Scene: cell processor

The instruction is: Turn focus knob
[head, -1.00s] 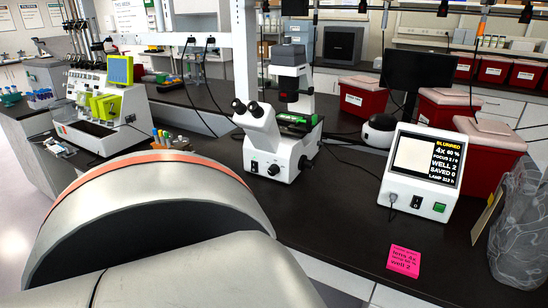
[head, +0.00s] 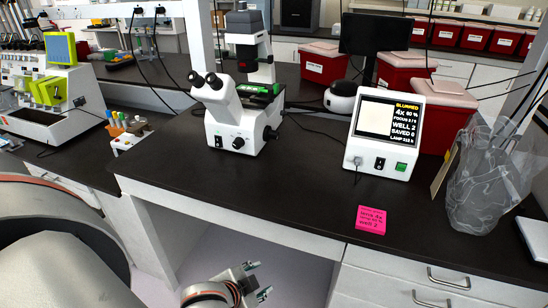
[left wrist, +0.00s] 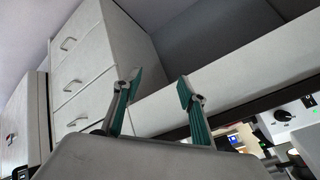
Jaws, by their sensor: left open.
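A white microscope (head: 232,115) stands on the black bench. It has a black knob (head: 238,143) low on its front and a larger dark knob (head: 270,134) at its lower right side. I cannot tell for sure which is the focus knob. Part of a white device with a black knob (left wrist: 282,115) shows at the right of the left wrist view. My left gripper (head: 259,279) is open and empty, in front of the bench and well apart from the microscope; its spread fingers show in the left wrist view (left wrist: 156,86). My right gripper is not in view.
A white screen box (head: 384,135) reads BLURRED, 4X, WELL 2. A pink note (head: 371,219) lies near the bench edge. A clear bag (head: 484,180) and red bins (head: 405,70) stand at right. Bench top in front of the microscope is clear.

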